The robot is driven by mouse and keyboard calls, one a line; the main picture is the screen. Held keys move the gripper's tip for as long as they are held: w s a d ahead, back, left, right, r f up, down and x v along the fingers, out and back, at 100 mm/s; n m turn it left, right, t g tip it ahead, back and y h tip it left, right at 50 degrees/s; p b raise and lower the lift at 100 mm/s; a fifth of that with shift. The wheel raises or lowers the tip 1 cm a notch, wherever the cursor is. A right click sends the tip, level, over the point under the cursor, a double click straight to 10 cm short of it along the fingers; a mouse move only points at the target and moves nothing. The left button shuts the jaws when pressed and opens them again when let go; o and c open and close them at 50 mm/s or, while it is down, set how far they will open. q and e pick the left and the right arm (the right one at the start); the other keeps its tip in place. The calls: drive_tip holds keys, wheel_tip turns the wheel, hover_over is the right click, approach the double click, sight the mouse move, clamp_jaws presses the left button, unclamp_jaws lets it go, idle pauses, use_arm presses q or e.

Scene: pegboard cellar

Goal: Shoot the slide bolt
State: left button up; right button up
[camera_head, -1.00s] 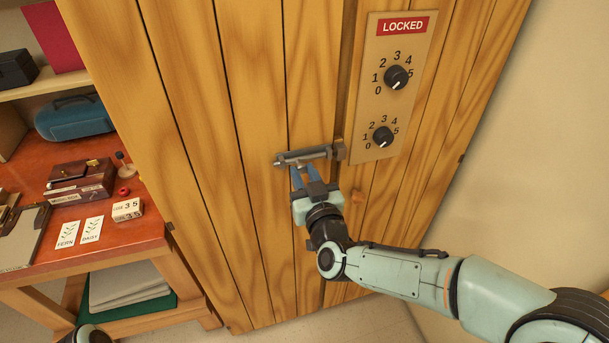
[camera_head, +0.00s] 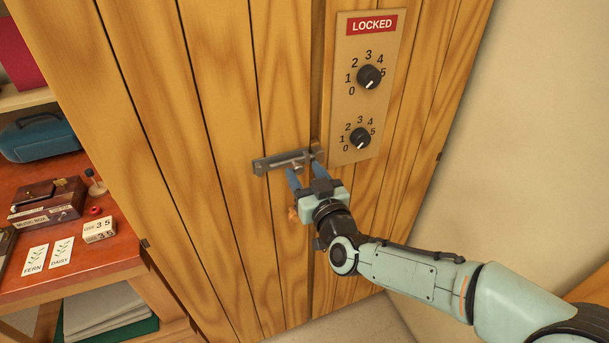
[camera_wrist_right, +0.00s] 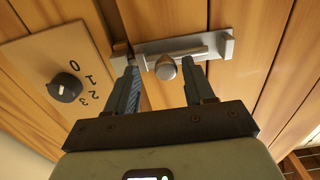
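The grey metal slide bolt (camera_head: 274,164) is mounted across the plank door, left of the dial panel. It also shows in the right wrist view (camera_wrist_right: 218,48), with its round knob (camera_wrist_right: 165,68) standing out from the rod. My right gripper (camera_head: 304,174) is at the right half of the bolt; its fingers (camera_wrist_right: 160,82) are open, one on each side of the knob. I cannot tell whether either finger touches the knob. The rod's end lies close to the keeper (camera_head: 317,152); whether it is inside is unclear. My left gripper is out of view.
A dial panel (camera_head: 342,95) with two black knobs and a red LOCKED sign (camera_head: 372,24) is just right of the bolt. A red-brown table (camera_head: 118,258) with cards and boxes stands left.

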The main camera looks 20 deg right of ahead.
drive_tip(key=shift+a, duration=0.1)
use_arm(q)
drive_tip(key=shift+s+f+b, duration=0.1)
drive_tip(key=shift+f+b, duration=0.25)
use_arm(e)
drive_tip(key=s, duration=1.3)
drive_tip(key=shift+s+d, duration=0.2)
drive_tip(key=shift+d, duration=0.1)
wheel_tip(320, 180, down, 28)
drive_tip(key=w+a+m+g+y+p, duration=0.1)
drive_tip(key=w+a+g+p, duration=0.15)
drive_tip(key=g, duration=0.65)
use_arm(q)
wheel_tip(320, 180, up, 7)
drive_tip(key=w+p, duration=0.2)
drive_tip(key=p, duration=0.2)
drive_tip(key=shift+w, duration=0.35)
use_arm(e)
drive_tip(key=s+a+f+m+g+y, duration=0.2)
drive_tip(key=s+f+g, duration=0.8)
drive_tip(key=s+f, duration=1.1)
drive_tip(key=s+a+m, duration=0.1)
drive_tip(key=s+a, duration=0.1)
drive_tip(key=shift+s+a+f, duration=0.15)
drive_tip(key=shift+s, duration=0.2)
